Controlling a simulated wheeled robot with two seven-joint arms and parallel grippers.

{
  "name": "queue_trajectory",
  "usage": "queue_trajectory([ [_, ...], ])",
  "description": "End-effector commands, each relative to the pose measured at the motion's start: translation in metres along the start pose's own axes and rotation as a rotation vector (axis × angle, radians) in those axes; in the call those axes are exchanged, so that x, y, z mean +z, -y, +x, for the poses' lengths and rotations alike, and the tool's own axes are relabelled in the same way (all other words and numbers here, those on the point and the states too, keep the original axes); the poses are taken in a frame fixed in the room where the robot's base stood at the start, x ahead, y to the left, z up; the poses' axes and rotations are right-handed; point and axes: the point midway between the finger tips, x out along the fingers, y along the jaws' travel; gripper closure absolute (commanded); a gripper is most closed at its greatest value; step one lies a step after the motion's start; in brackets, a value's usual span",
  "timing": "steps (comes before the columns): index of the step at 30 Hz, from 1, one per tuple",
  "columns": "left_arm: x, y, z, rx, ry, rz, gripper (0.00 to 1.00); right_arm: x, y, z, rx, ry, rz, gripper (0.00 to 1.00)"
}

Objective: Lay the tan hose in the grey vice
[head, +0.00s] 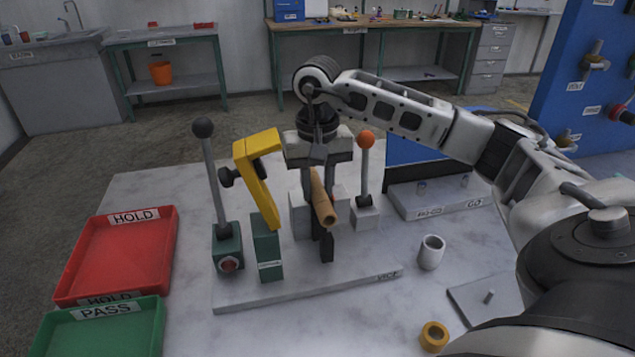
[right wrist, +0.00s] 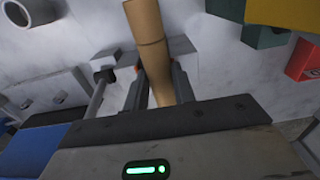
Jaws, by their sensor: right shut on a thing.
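The tan hose (head: 323,208) is a short tube, with its open end facing the head camera. My right gripper (head: 320,243) points down and is shut on it. In the right wrist view the hose (right wrist: 148,40) runs up between the two fingers. The grey vice (head: 299,217) has pale blocks on a base plate marked VICE, directly behind and beside my fingers. My fingers hide much of it, and I cannot tell whether the hose touches it. My left gripper is not in view.
An orange-knobbed lever (head: 365,150) stands right of the gripper. A yellow arm on a green post (head: 266,248) and a black-knobbed lever (head: 213,180) stand left.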

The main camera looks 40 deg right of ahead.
Motion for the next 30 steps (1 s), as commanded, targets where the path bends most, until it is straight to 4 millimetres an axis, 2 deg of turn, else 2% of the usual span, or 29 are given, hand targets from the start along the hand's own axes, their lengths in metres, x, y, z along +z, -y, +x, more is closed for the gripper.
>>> queue_trajectory([
  [1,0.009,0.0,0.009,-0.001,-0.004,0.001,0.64,0.0,0.0,0.006,0.0,0.0,0.0,0.97],
  [5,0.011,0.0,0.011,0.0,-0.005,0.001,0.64,0.0,0.0,0.009,0.0,0.0,0.0,0.97],
  [6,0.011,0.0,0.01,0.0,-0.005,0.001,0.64,0.0,0.0,0.008,0.0,0.0,0.0,0.66],
  [8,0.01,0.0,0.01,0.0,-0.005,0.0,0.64,0.0,0.0,0.008,0.0,0.0,0.0,0.49],
  [17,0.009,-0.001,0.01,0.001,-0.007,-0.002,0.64,0.001,0.0,0.01,0.001,0.002,-0.001,0.49],
  [22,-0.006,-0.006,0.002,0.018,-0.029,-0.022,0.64,0.001,0.0,0.01,0.002,0.004,-0.001,0.49],
  [23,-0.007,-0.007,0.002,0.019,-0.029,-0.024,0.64,0.0,0.001,0.006,0.0,0.001,-0.001,0.49],
  [30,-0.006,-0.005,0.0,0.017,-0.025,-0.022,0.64,0.0,0.001,-0.058,-0.005,-0.005,0.0,0.49],
])
